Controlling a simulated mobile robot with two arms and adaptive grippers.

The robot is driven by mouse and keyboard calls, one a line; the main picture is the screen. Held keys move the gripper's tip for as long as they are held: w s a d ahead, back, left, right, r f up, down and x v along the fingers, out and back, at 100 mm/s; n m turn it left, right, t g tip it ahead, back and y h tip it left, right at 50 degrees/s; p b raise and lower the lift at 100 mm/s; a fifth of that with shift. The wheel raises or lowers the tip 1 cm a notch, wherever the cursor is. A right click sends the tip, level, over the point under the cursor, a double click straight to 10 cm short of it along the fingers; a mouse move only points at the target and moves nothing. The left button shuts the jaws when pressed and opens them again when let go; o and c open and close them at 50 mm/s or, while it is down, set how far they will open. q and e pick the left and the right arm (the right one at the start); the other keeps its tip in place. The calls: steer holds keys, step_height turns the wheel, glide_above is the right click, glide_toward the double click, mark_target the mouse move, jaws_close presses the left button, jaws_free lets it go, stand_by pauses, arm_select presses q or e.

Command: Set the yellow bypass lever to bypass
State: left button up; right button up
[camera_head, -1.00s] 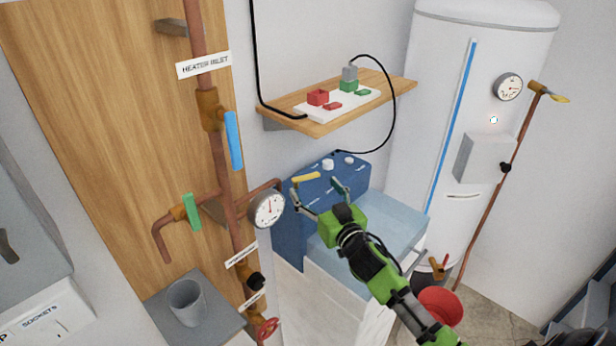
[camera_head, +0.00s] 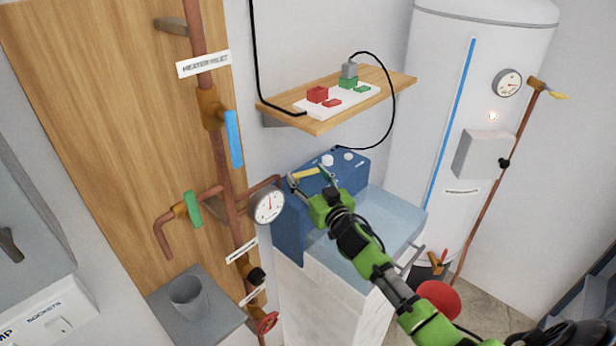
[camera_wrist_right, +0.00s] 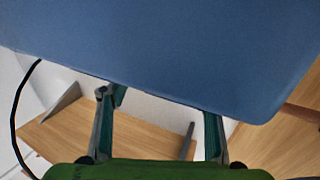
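The yellow lever (camera_head: 305,174) is on the upper front of the blue unit (camera_head: 289,222), lying nearly level in the head view. My right gripper (camera_head: 311,182) is open at the lever, with a fingertip near each end of it. I cannot tell whether the fingers touch it. In the right wrist view the two fingers (camera_wrist_right: 158,125) stand wide apart with nothing visible between them, below the blue unit's face (camera_wrist_right: 170,50). The lever does not show there. My left gripper is not in view.
A wooden shelf (camera_head: 395,82) with a white tray is above the blue unit. A pressure gauge (camera_head: 268,205) and copper pipes are close on its left. A grey cup (camera_head: 187,297) is lower left.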

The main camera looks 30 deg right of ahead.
steer(key=shift+a+f+m+h+b, duration=0.1)
steer(key=shift+a+m+h+b, duration=0.05)
steer(key=shift+m+h+b, duration=0.2)
steer(key=h+b, duration=0.1)
steer(key=m+h+b, duration=0.2)
steer(key=shift+s+a+g+b, duration=0.2)
steer(key=shift+s+g+b, duration=0.05)
steer(key=shift+g+b, duration=0.1)
steer(key=shift+d+h, duration=0.1)
steer(key=shift+h, duration=0.35)
steer(key=shift+m, duration=0.25)
steer(key=shift+r, duration=0.2)
steer(key=o, duration=1.6)
steer(key=shift+s+f, duration=0.1)
steer(key=v, duration=1.2)
